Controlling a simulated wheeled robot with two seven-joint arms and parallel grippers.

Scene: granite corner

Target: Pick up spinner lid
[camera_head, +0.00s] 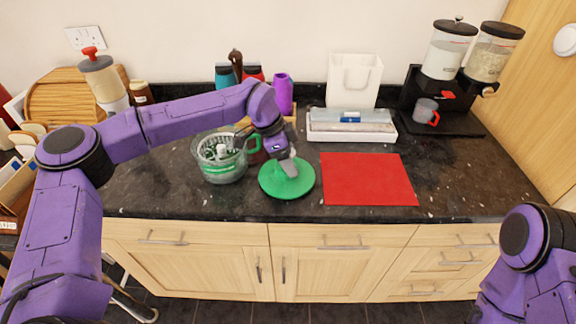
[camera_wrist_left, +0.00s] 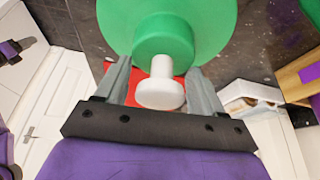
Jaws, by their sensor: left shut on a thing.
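The spinner lid (camera_head: 287,188) is a round green disc over the counter front, between the glass spinner bowl and the red mat. In the left wrist view the lid (camera_wrist_left: 200,22) shows a raised green hub and a white knob (camera_wrist_left: 161,93). My left gripper (camera_head: 289,166) is shut on the lid's knob, with one grey finger on each side in the wrist view (camera_wrist_left: 160,83). I cannot tell whether the lid touches the counter. The spinner bowl (camera_head: 226,172), with a green band and a basket inside, stands just left of the lid. My right gripper is out of view.
A red mat (camera_head: 367,179) lies right of the lid. The counter's front right is clear.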

